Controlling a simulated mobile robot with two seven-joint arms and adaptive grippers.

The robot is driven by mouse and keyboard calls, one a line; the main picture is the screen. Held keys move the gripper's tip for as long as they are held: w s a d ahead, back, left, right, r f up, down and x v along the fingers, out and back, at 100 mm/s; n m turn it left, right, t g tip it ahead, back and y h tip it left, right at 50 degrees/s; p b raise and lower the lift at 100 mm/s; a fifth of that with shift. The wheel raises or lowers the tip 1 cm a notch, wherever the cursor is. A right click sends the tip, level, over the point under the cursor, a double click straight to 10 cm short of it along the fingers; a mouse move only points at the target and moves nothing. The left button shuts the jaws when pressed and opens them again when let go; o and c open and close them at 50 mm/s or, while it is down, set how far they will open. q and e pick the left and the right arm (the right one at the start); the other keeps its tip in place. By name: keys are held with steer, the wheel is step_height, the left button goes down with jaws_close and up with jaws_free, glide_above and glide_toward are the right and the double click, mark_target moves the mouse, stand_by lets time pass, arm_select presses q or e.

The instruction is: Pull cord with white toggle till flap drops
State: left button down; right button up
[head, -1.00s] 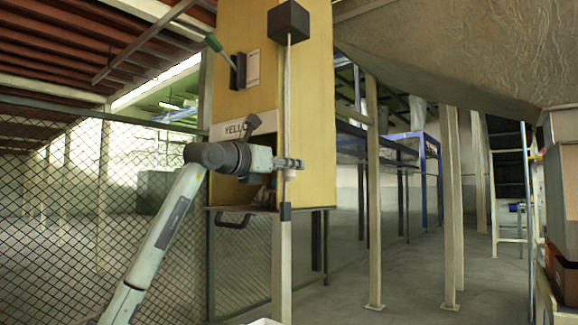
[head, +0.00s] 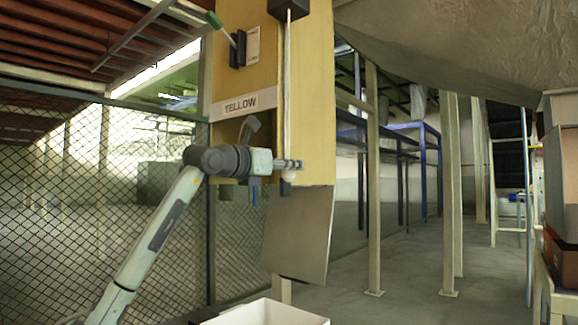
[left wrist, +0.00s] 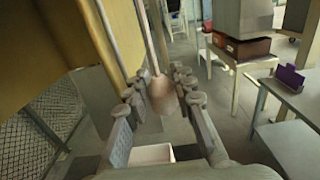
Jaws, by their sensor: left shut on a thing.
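A tall yellow dispenser box (head: 308,120) with a sign reading YELLOW stands at the centre of the head view. A pale cord (head: 288,85) hangs from a black block (head: 288,9) down its front. The grey metal flap (head: 300,235) hangs down from the box's underside, tilted. My right gripper is in neither view.
A white open box (head: 265,312) is below the flap; it also shows in the left wrist view (left wrist: 152,153). A green-handled lever (head: 224,33) is on the dispenser's front. A mesh fence (head: 60,200) stands at left. Cardboard boxes (head: 560,190) are stacked at right.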

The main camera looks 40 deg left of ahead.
arm_select(q)
steer(key=c, duration=1.2)
jaws_free()
steer(key=shift+s, duration=0.1)
steer(key=s, duration=0.8)
steer(key=s+a, duration=0.1)
steer(key=s, duration=0.3)
steer(key=shift+w+f, duration=0.1)
